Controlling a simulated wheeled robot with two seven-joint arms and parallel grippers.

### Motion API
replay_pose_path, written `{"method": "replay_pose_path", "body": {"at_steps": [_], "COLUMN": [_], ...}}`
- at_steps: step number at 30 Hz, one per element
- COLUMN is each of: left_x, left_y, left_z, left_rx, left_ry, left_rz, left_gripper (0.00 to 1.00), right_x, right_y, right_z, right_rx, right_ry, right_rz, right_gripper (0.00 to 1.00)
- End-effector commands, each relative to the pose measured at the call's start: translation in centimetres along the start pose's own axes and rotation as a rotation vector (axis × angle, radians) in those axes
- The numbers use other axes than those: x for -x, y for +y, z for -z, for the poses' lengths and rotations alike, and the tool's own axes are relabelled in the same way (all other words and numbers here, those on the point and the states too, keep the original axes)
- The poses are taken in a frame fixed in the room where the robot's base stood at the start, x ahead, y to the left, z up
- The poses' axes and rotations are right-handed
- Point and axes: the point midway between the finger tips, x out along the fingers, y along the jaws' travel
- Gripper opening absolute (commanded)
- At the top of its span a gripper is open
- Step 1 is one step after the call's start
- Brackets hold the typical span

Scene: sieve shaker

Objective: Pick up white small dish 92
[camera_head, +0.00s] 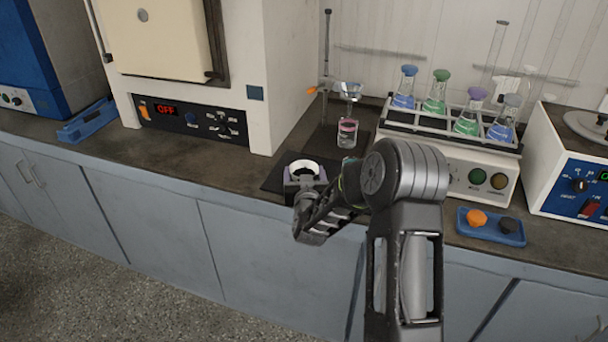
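A small round white-rimmed dish (305,164), which looks like the white small dish, is at the front edge of the bench on a dark mat. My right gripper (304,182) is right at the near side of this dish, at the end of my dark arm. Its fingers are small and partly hidden, so I cannot tell whether they are open or closed on the dish. The lower part of the dish is hidden. My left gripper is not in view.
A stand with a funnel (348,90) over a beaker (347,133) is behind the dish. A shaker with several colored flasks (450,150) stands right. A blue tray (491,236) holds orange and black pieces. A furnace (190,125) is left. The bench front left is clear.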

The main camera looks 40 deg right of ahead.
Motion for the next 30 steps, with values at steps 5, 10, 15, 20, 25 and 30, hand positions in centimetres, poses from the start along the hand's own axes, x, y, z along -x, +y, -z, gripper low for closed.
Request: {"method": "replay_pose_path", "body": {"at_steps": [5,10,15,20,25,30], "left_x": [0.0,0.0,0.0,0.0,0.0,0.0], "left_y": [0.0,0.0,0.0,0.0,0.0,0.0], "left_z": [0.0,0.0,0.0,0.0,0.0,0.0], "left_rx": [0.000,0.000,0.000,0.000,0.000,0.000], "left_ry": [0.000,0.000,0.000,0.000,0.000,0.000], "left_rz": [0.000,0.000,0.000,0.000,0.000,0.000], "left_gripper": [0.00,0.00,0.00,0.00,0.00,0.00], "right_x": [0.0,0.0,0.0,0.0,0.1,0.5], "right_y": [0.0,0.0,0.0,0.0,0.0,0.0], "right_z": [0.0,0.0,0.0,0.0,0.9,3.6], "right_rx": [0.000,0.000,0.000,0.000,0.000,-0.002], "right_ry": [0.000,0.000,0.000,0.001,0.003,0.006], "right_rz": [0.000,0.000,0.000,0.000,0.000,0.000], "right_gripper": [0.58,0.44,0.33,0.33,0.33,0.33]}}
